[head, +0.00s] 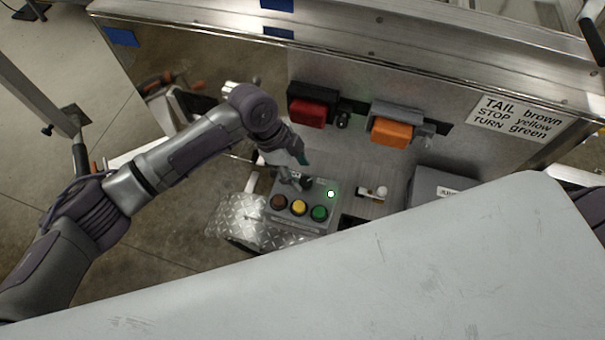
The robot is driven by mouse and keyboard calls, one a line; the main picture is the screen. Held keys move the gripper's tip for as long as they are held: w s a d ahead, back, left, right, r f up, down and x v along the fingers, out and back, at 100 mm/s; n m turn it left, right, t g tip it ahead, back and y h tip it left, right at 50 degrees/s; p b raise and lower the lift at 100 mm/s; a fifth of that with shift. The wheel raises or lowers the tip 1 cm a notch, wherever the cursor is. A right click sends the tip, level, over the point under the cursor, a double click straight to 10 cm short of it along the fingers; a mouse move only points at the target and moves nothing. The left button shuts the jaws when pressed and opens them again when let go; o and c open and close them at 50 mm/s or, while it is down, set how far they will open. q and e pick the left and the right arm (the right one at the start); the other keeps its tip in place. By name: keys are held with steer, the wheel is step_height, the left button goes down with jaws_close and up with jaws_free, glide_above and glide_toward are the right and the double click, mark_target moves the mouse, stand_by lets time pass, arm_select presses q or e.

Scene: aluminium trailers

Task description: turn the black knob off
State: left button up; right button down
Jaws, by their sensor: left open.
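A grey control box (312,221) stands low on the trailer panel, in the middle of the head view. It carries a brown button (279,202), a yellow button (299,208), a green button (319,213) and a small lit green lamp (331,194). My left gripper (295,180) is open and points down over the back left part of this box, behind the buttons. The black knob cannot be made out clearly; the gripper's fingers cover that spot. I cannot tell whether they touch it. My right gripper is out of the picture.
A red light (308,112) and an orange light (391,132) sit on the panel above the box. A label (520,118) is at the right. A white switch (373,192) and a grey case (437,187) are right of the box. A diamond-plate fender (237,216) lies left.

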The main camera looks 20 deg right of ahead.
mark_target(305, 181)
arm_select(q)
steer(key=shift+x, duration=1.55)
steer(key=shift+c, duration=0.2)
jaws_close()
steer(key=shift+r, duration=0.1)
